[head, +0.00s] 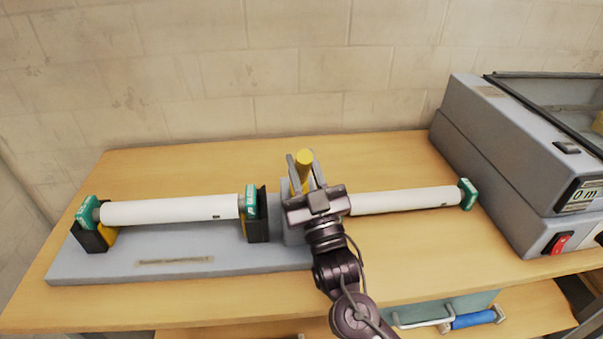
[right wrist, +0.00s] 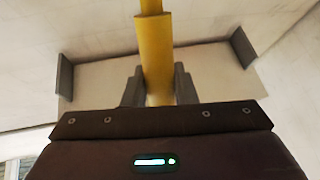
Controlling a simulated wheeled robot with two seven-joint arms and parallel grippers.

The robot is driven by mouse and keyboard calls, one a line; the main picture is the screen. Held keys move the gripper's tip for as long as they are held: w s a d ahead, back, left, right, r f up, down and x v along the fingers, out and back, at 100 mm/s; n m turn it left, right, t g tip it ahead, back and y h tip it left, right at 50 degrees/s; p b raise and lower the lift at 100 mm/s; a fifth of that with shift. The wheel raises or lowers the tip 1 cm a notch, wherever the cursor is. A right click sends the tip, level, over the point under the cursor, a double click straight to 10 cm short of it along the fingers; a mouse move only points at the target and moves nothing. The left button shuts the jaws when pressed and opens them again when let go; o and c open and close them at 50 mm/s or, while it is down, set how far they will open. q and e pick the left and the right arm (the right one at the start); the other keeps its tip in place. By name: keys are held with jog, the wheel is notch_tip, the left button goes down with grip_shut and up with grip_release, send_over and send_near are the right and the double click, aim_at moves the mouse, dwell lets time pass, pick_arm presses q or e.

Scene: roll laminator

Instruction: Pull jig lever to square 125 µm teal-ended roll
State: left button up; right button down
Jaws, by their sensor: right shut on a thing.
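The jig (head: 200,254) is a long grey base on the table with black and yellow end supports. A white roll with teal ends (head: 170,210) rests in the supports at the left. The yellow jig lever (head: 304,162) stands at the right end of the jig. My right gripper (head: 305,180) is shut on the lever; the lever also shows between the fingers in the right wrist view (right wrist: 156,60). A second white roll with a teal end (head: 410,200) lies to the right, its left end hidden behind my gripper. My left gripper is not in view.
A grey laminator (head: 500,150) with a small display and a red switch stands at the right. A blue-handled tool (head: 473,320) lies at the lower right, below the tabletop (head: 400,258). A block wall (head: 200,80) stands behind. The table is clear behind the jig.

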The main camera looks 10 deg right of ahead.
jog(key=shift+s+f+t+y+b, duration=0.3)
jog(key=shift+s+b, duration=0.1)
jog(key=shift+b, duration=0.15)
jog(key=c, duration=1.2)
grip_release()
jog(key=shift+s+f, duration=0.2)
jog(key=b+v, duration=0.2)
jog(key=v, duration=0.5)
jog(key=shift+s, duration=0.15)
